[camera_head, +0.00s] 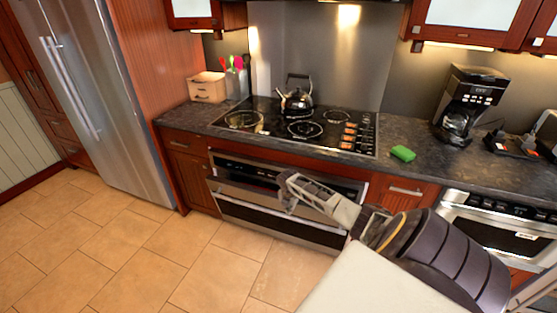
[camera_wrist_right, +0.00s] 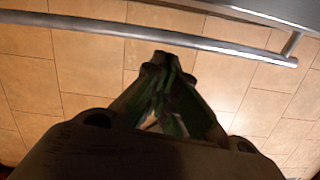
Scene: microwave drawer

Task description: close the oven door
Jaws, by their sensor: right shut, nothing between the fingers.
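The oven (camera_head: 335,186) is built in under the cooktop, with a steel and dark-glass front. Its door (camera_head: 245,218) seems to stand slightly out at the top; how far is hard to tell. My right gripper (camera_head: 287,187) reaches in from the right, shut and empty, in front of the upper part of the oven. My left gripper is not in view.
The cooktop (camera_head: 265,118) holds a kettle (camera_head: 297,101). A green sponge (camera_head: 403,153) and a coffee maker (camera_head: 466,105) sit on the counter (camera_head: 420,172). A second steel appliance (camera_head: 490,232) is at the right. The tiled floor (camera_head: 130,235) before the oven is clear.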

